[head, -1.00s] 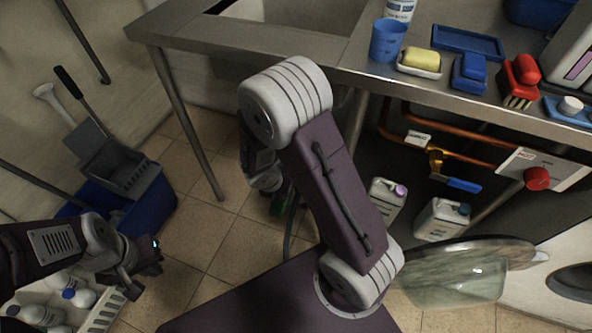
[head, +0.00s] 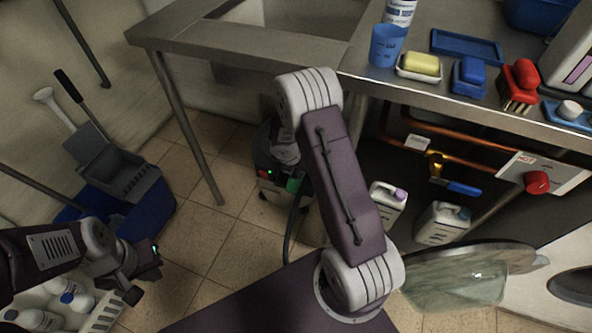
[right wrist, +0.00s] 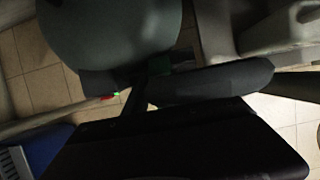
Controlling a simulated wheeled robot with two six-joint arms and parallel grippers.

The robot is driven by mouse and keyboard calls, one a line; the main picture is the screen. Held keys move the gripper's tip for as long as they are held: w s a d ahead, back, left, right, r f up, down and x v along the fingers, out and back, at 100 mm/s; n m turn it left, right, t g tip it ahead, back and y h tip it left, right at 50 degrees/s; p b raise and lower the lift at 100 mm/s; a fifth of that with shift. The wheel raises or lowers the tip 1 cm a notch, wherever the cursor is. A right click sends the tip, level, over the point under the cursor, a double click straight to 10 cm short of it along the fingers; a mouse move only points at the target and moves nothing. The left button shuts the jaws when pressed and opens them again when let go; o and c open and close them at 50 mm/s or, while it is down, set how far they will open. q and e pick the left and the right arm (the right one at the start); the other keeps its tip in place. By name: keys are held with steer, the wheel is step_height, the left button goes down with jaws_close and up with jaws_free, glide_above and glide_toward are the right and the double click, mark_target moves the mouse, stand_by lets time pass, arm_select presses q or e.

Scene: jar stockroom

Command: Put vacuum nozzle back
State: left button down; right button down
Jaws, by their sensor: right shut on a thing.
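The vacuum (head: 268,158) is a dark body with a small red light and a green part, on the floor under the sink. A dark hose (head: 289,235) runs down from it. In the right wrist view a large rounded grey-green body (right wrist: 110,30) fills the top, by a red and green light. In the head view my own arm hides this grip. My left gripper (head: 146,280) looks open and empty, at lower left.
A steel sink counter (head: 225,48) stands above, with a leg (head: 192,135) left of the vacuum. A blue mop bucket (head: 150,205) and a white crate (head: 105,312) of bottles are at left. Jugs (head: 440,222) stand under the counter at right. Tiled floor between is clear.

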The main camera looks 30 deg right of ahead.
steer(key=c, duration=1)
jaws_free()
steer(key=shift+c, duration=0.2)
steer(key=p+v, duration=0.7)
steer(key=v, duration=0.5)
steer(key=s+a+r+m+g+y, duration=0.15)
steer(key=s+a+r+m, duration=0.25)
steer(key=s+m, duration=0.65)
steer(key=s+a+r+m+y, duration=0.2)
steer(key=s+a+r+m, duration=0.25)
steer(key=m, duration=1.15)
step_height(320, 180, up, 28)
steer(key=p, duration=2.9)
steer(key=shift+s+d, duration=0.3)
steer(key=shift+d, duration=0.15)
